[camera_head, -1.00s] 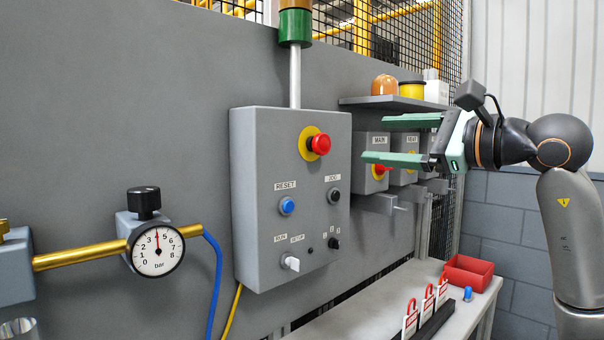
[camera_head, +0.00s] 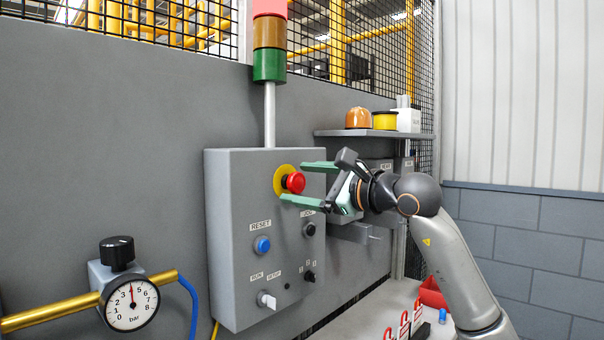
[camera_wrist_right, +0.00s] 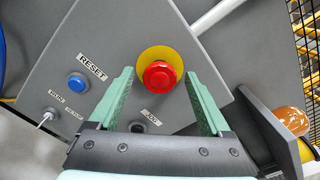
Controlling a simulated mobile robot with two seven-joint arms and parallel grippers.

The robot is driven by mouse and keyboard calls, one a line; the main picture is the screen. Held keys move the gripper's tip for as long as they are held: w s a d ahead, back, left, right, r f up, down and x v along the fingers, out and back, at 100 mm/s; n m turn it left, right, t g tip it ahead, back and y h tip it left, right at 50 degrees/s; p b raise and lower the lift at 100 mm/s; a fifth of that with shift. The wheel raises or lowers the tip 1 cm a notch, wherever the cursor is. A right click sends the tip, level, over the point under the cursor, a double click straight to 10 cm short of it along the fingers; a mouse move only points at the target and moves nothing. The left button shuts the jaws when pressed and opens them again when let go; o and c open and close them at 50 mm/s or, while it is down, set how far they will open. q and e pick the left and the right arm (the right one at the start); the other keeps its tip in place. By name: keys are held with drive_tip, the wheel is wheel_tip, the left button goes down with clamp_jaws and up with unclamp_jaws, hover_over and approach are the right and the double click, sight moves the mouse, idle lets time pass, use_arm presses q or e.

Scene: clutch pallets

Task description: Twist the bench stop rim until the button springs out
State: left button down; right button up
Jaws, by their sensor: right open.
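The bench stop is a red mushroom button (camera_head: 294,182) on a yellow round plate (camera_head: 281,187), high on the front of the grey control box (camera_head: 228,230). My right gripper (camera_head: 292,183) is open, its two green fingers one above the other, with the tips close around the button's sides in the head view. In the right wrist view the red button (camera_wrist_right: 158,77) shows ahead, between the two spread fingers (camera_wrist_right: 158,95), with no finger seen touching it. My left gripper is out of view.
The box also carries a blue reset button (camera_head: 262,245), a black jog button (camera_head: 309,230) and a white selector (camera_head: 267,300). A shelf (camera_head: 375,133) with jars is at the right. A pressure gauge (camera_head: 132,305) on a brass pipe stands at the left.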

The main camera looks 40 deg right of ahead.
drive_tip(key=shift+w, duration=0.25)
clamp_jaws()
idle(0.6)
